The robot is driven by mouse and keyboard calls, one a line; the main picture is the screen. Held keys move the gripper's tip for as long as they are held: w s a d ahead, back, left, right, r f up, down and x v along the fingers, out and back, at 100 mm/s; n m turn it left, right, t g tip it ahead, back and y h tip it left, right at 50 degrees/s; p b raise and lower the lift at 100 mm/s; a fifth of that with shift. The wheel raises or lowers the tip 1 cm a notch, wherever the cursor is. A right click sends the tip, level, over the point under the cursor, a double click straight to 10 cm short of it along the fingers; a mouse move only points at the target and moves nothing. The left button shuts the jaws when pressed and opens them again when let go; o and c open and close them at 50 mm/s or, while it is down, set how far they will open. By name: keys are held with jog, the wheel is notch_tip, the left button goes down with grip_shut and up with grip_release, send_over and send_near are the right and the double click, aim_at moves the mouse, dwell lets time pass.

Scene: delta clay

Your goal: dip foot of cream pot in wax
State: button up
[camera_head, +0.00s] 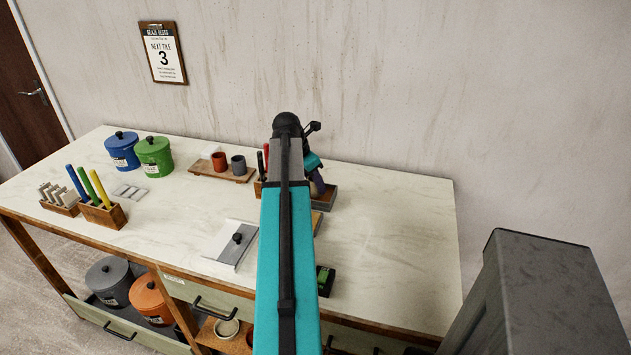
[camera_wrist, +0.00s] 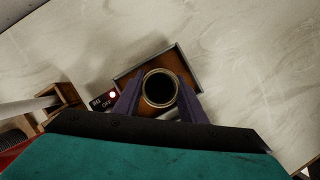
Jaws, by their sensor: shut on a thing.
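My gripper (camera_wrist: 159,92) is shut on a round pot (camera_wrist: 160,74) with a cream-brown rim and a dark, empty-looking inside; a purple finger presses on each side. In the wrist view the pot is over a square pan (camera_wrist: 190,78) with a brown floor and a metal rim. The pot's foot is hidden beneath it, so I cannot tell whether it touches the pan's floor. A small dark panel (camera_wrist: 103,101) with "OFF" lettering and a lit lamp sits at the pan's left. In the head view my arm hides the pot and most of the pan (camera_head: 329,196).
A board (camera_head: 240,178) with a red cup (camera_head: 219,161) and a grey cup (camera_head: 238,165) stands left of my arm. Blue (camera_head: 122,152) and green (camera_head: 154,158) lidded jars stand farther left. The table's right end is clear.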

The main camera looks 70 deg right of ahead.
jog(key=shift+f+p, duration=0.5)
jog(key=shift+p, duration=0.1)
dwell(1.7)
jog(key=shift+r, duration=0.15)
dwell(1.1)
jog(key=shift+r+p, duration=1.6)
jog(key=shift+p, duration=0.15)
jog(key=shift+r+p, duration=1.5)
jog(key=shift+p, duration=0.05)
